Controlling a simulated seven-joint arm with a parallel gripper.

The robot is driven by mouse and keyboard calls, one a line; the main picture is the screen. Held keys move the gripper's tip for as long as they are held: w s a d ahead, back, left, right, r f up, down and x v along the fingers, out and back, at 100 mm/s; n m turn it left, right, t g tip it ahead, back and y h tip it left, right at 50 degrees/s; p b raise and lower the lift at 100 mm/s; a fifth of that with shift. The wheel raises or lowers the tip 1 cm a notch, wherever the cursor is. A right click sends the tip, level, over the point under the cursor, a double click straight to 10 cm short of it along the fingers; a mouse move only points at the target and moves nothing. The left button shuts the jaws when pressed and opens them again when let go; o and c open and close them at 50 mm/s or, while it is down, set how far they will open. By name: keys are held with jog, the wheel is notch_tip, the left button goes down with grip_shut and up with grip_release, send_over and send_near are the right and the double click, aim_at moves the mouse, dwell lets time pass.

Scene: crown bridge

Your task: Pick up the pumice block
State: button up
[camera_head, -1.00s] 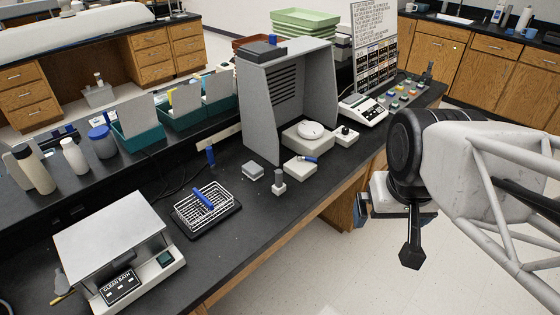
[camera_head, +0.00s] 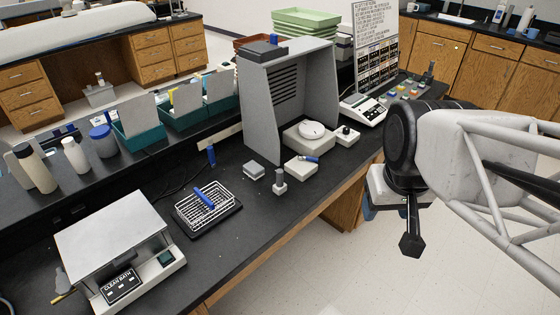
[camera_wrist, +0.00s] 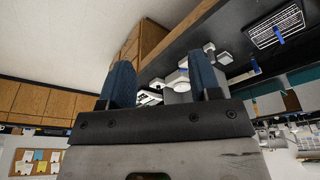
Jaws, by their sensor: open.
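The likely pumice block (camera_head: 253,170) is a small grey block with a pale top. It lies on the black bench between the wire rack and the grey hood, left of a small post. It also seems to show as a small grey shape in the wrist view (camera_wrist: 224,57). My gripper is at the right in the head view, off the bench's front edge and well apart from the block; its fingers are mostly hidden there. In the wrist view my gripper (camera_wrist: 161,68) has two blue fingers spread wide with nothing held between them.
A small post on a base (camera_head: 279,185) stands just right of the block. The wire rack (camera_head: 207,212) holds a blue item at the left. The tall grey hood (camera_head: 260,105) and a white device (camera_head: 300,166) stand behind and to the right. Bare bench lies in front.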

jog(key=w+a+f+n, duration=0.1)
jog(key=w+a+n, duration=0.1)
jog(key=w, duration=0.4)
jog(key=w+a+n, duration=0.1)
jog(key=w+n, duration=0.2)
jog(key=w, duration=0.3)
jog(key=n+g, duration=0.3)
jog(key=n, duration=0.9)
send_over(280, 171)
jog(key=f, duration=2)
jog(key=shift+s+d, duration=0.15)
jog(key=shift+s, duration=0.15)
jog(key=shift+w+a+f+n, duration=0.2)
jog(key=shift+w+f+n, duration=0.05)
jog(key=shift+n, duration=0.05)
jog(key=shift+f, duration=1.3)
